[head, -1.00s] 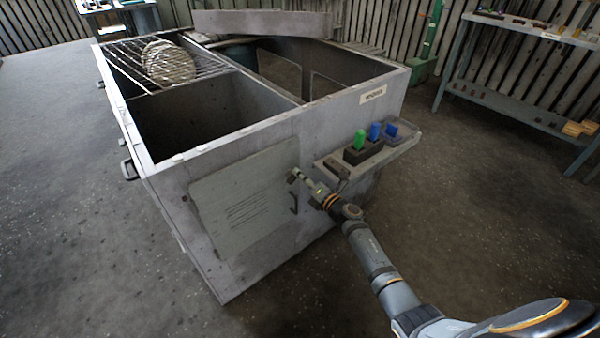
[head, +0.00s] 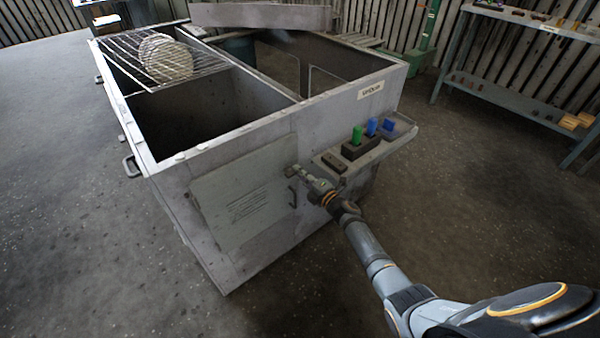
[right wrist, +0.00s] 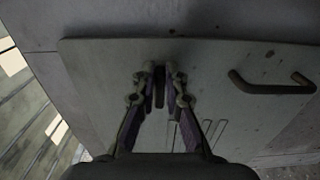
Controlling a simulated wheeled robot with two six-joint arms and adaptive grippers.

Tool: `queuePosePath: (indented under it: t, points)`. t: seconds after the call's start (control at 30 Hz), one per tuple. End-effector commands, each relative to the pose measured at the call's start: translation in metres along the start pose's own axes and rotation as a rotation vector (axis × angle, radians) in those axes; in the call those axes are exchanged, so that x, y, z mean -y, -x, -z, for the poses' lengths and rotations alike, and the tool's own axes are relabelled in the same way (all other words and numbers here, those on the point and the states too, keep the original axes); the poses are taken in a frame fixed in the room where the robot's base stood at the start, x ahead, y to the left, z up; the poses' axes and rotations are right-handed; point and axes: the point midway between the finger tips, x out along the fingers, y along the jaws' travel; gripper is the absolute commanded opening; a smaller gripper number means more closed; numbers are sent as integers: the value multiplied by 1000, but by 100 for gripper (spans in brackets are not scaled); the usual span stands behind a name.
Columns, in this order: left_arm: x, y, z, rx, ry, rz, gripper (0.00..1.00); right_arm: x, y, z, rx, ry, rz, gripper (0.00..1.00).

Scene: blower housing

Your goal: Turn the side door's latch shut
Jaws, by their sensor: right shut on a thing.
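The side door (head: 240,200) is a flat grey panel on the near face of the metal housing, and it looks flush with that face. Its latch (right wrist: 159,86) is a small dark bar near the door's edge, seen in the right wrist view. My right gripper (head: 291,171) is at the door's upper right edge. In the right wrist view its fingers (right wrist: 160,80) are closed on the latch, one on each side. The fingers hide much of the latch, and in the head view it cannot be made out. My left gripper is not in view.
A dark door handle (right wrist: 270,86) stands out beside the latch. A small shelf (head: 395,141) with green and blue items juts from the housing (head: 320,124) just right of my gripper. A workbench (head: 520,105) stands at the back right. The floor around is clear.

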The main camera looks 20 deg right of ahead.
Motion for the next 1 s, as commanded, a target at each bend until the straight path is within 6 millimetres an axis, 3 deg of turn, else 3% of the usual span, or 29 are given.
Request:
queuePosePath:
  t: [0.37,0.4,0.57,0.87,1.0]
  points:
    - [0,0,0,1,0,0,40,1,0,0,1,-6,1,0]
    - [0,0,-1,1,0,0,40,1,0,0,1,-6,1,14]
    - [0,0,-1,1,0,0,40,1,0,0,1,-5,1,34]
    - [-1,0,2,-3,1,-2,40,1,2,0,0,-4,1,34]
    - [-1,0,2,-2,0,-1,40,2,20,0,0,-2,2,34]
